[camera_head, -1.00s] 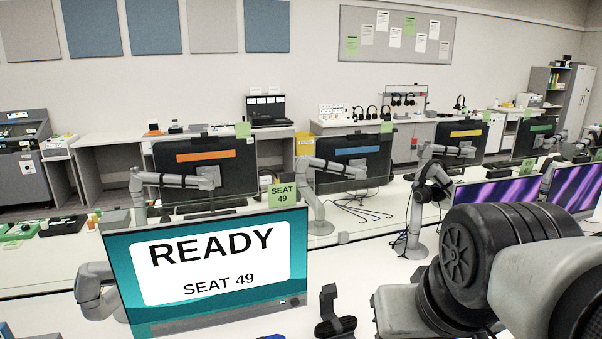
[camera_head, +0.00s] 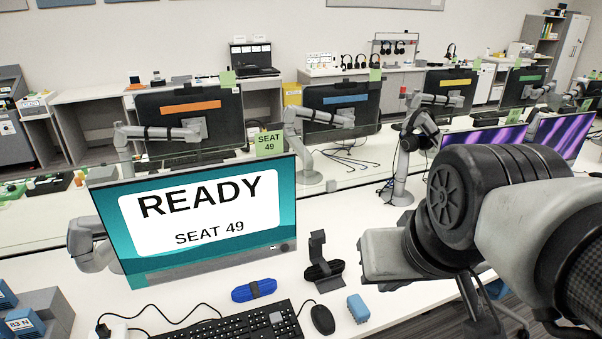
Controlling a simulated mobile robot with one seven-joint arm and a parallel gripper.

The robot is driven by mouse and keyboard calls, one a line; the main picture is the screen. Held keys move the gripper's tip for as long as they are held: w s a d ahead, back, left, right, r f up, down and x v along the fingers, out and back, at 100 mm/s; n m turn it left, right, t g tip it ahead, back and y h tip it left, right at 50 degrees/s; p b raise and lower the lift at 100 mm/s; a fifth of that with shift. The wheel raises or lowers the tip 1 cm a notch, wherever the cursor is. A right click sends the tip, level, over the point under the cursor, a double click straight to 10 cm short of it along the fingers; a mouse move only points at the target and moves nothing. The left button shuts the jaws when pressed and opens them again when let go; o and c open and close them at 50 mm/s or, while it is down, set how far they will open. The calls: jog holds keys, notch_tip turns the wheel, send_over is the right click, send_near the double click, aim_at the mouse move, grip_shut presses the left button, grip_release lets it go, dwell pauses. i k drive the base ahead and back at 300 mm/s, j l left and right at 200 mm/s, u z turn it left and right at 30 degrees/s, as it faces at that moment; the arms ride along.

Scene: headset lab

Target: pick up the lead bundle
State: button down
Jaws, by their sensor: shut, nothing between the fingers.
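The likely lead bundle is a blue, rolled bundle (camera_head: 254,290) with a grey band around its middle. It lies on the white desk in front of the monitor marked READY SEAT 49 (camera_head: 200,215), behind the keyboard. A dark, coiled bundle (camera_head: 322,271) also sits at the foot of a dark upright stand to its right. My arm reaches in from the right, well to the right of both bundles. I cannot make out my gripper's fingers; dark parts below the arm are unclear. Neither bundle is touched by anything of mine that I can see.
A black keyboard (camera_head: 243,325), a mouse (camera_head: 322,320) and a small blue block (camera_head: 358,308) lie on the desk near the bundles. The dark stand (camera_head: 318,247) rises beside them. Blue boxes (camera_head: 22,322) are at the lower left. A clear divider crosses behind the monitor.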

aim_at(324, 269)
jog(key=k+l+u, duration=0.1)
jog(key=k, duration=0.8)
jog(key=i+j+z, duration=0.3)
jog(key=i, duration=0.25)
jog(key=i+j+z, duration=0.2)
jog(key=i+z, duration=0.15)
jog(key=i, duration=0.4)
